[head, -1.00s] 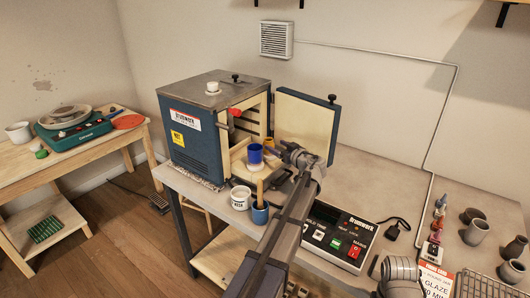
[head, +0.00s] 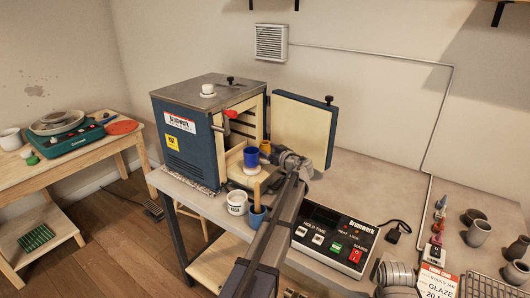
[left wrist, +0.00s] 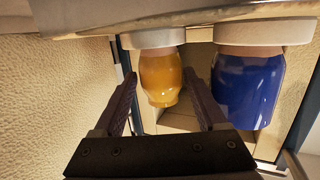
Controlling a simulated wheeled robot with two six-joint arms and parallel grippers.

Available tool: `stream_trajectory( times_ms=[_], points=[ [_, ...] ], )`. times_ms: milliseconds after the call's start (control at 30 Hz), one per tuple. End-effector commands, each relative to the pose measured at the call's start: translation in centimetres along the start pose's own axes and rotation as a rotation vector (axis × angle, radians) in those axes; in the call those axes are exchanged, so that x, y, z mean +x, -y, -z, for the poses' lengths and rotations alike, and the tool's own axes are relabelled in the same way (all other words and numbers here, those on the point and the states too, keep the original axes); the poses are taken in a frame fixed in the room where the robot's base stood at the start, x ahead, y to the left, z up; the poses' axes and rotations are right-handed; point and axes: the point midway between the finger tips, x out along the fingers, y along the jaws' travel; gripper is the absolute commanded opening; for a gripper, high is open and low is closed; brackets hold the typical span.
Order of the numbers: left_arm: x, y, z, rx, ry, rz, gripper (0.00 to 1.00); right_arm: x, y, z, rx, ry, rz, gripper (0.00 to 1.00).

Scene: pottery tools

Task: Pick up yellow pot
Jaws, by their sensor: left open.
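The yellow pot (head: 265,147) stands at the kiln's open front, beside and partly behind the blue pot (head: 251,158). In the left wrist view the yellow pot (left wrist: 161,77) appears upside down on a pale round disc, with the blue pot (left wrist: 248,88) to its right on another disc. My left gripper (left wrist: 166,98) is open. The yellow pot shows between its two fingers, toward their tips; I cannot tell whether they touch it. The right finger lies in the gap between the two pots. My right gripper is not in view.
The kiln (head: 190,140) stands open, its door (head: 303,130) swung out to the right. A white labelled tub (head: 237,203) and a blue cup (head: 257,216) stand in front. A control box (head: 333,240) lies to the right. Grey pots (head: 477,234) stand at the far right.

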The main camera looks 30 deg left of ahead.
Motion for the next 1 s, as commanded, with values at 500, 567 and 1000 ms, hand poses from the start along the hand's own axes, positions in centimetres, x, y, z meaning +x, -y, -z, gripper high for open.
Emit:
stream_trajectory(
  times_ms=[500, 567, 1000],
  points=[
    [4.2, 0.2, 0.0, 0.0, 0.0, 0.001, 0.74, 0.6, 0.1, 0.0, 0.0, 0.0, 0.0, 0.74],
    [4.2, 0.2, 0.0, 0.0, 0.0, 0.001, 0.68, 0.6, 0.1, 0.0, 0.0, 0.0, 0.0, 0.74],
    [4.1, 0.2, 0.0, 0.0, 0.0, 0.001, 0.18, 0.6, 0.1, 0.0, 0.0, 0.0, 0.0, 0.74]
  ],
)
